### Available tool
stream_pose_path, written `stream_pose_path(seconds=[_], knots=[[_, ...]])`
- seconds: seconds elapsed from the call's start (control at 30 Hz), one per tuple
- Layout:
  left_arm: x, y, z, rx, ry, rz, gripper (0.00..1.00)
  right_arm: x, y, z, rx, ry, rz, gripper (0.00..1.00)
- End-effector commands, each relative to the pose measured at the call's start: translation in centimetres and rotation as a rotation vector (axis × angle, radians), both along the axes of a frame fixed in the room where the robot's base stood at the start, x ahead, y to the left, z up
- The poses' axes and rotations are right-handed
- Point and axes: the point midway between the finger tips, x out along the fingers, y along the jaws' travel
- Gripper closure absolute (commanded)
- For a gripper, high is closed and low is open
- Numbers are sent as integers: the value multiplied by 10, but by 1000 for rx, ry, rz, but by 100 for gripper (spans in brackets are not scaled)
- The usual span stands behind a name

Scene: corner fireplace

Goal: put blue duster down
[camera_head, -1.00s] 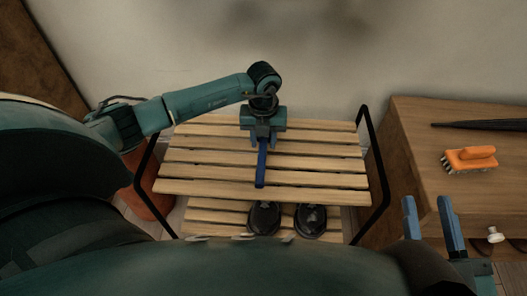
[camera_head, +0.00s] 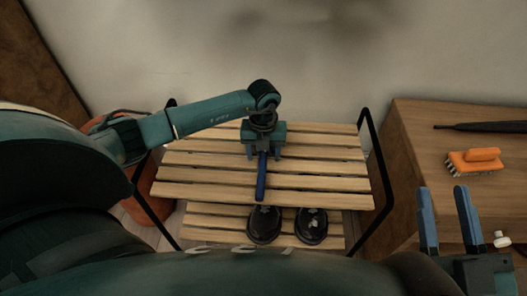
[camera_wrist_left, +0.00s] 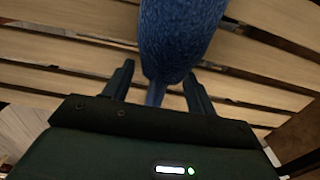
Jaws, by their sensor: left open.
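The blue duster (camera_head: 261,178) lies across the slats of the wooden rack's top shelf (camera_head: 210,174), its near end over the front slats. My left gripper (camera_head: 263,154) is low over the shelf, open, with a finger on each side of the duster's far part. In the left wrist view, the fuzzy blue duster (camera_wrist_left: 180,35) runs between my two spread fingers, and its narrow end reaches toward the palm. Whether a finger touches it I cannot tell. My right gripper (camera_head: 450,205) is at the lower right, fingers apart and empty, away from the duster.
Black shoes (camera_head: 264,224) stand on the rack's lower shelf. Black metal side frames (camera_head: 376,160) bound the rack. A wooden cabinet (camera_head: 420,130) at right carries an orange brush (camera_head: 474,161) and a dark umbrella (camera_head: 485,127). The top shelf is clear on both sides of the duster.

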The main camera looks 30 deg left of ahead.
Motion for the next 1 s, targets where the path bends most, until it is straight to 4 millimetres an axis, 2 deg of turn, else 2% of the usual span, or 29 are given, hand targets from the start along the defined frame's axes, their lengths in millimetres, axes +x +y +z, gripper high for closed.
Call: stream_pose_path(seconds=[0.13, 0.23, 0.27, 0.37, 0.6, 0.7, 0.83, 1.0], knots=[[0, 0, 2, 0, 0, 0, 43, 0, 0, 1, 0, 0, 0, 64], [0, 0, 11, 0, -2, -1, 43, 0, 0, 4, 0, 9, 0, 64], [0, 0, 15, 0, -2, -1, 43, 0, 0, 5, 0, 17, 1, 64], [1, 0, 35, 1, -4, 0, 43, -9, 3, -16, 13, 144, -1, 64], [1, 0, 87, 0, -3, -1, 43, -7, -1, -13, -46, 139, -35, 64], [0, 0, 104, 1, -3, 0, 43, -7, -3, -13, -66, 136, -44, 64], [0, 0, 117, 0, -1, 0, 43, -7, -4, -15, -83, 136, -52, 64], [0, 0, 123, 0, 0, 0, 43, -8, -5, -17, -95, 136, -56, 64]])
